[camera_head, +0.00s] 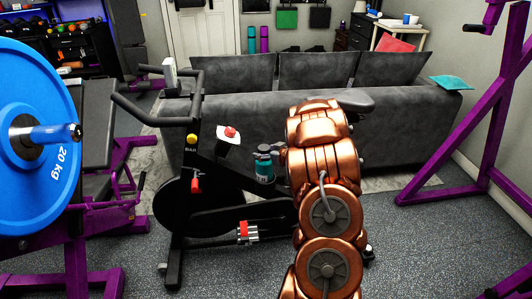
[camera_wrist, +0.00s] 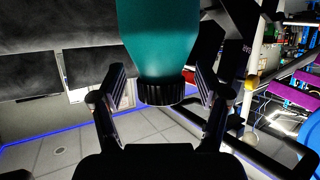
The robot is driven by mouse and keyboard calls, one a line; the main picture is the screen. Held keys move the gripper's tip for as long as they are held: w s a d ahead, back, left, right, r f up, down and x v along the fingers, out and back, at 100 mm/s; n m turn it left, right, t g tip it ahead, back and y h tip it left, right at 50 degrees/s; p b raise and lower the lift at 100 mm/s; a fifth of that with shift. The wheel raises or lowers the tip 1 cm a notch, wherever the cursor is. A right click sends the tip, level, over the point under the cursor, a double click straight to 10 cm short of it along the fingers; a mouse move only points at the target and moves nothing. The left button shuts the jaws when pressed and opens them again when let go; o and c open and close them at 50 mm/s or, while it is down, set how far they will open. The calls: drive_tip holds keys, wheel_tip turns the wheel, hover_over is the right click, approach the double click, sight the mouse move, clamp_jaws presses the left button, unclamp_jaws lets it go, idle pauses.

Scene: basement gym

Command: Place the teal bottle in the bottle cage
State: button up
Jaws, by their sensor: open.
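The teal bottle (camera_head: 264,171) stands about upright, dark cap up, beside the black frame of the exercise bike in the head view. In the wrist view the teal bottle (camera_wrist: 165,40) shows upside down, its black cap (camera_wrist: 160,93) between the fingers. My gripper (camera_wrist: 160,76) is open, with one finger on each side of the bottle and a visible gap by the cap.
The exercise bike (camera_head: 195,140) has black handlebars and a red knob. A grey sofa (camera_head: 240,112) stands close behind it. A blue weight plate (camera_head: 35,120) and purple rack are at left. Another purple frame (camera_head: 462,135) is at right. Speckled floor (camera_head: 430,245) is clear at right.

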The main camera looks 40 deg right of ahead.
drive_tip(key=v, duration=1.2)
drive_tip(key=a+r+m+g+h, duration=0.2)
drive_tip(key=a+r+g+h, duration=0.3)
drive_tip(key=a+r+g, duration=0.15)
drive_tip(key=s+a+n+g+y, duration=0.1)
drive_tip(key=s+a+g+y, duration=0.2)
drive_tip(key=s+a, duration=1.1)
drive_tip(key=s+a+r+n+g+y, duration=0.1)
drive_tip(key=s+a+g, duration=0.6)
drive_tip(key=s+a, duration=0.8)
drive_tip(key=a+n+y, duration=0.1)
drive_tip(key=a+y, duration=0.1)
drive_tip(key=a, duration=0.5)
drive_tip(key=shift+w+r, duration=0.1)
drive_tip(key=shift+r, duration=0.05)
wheel_tip(320, 180, up, 16)
drive_tip(key=w+t+p, duration=0.1)
drive_tip(key=p, duration=1.4)
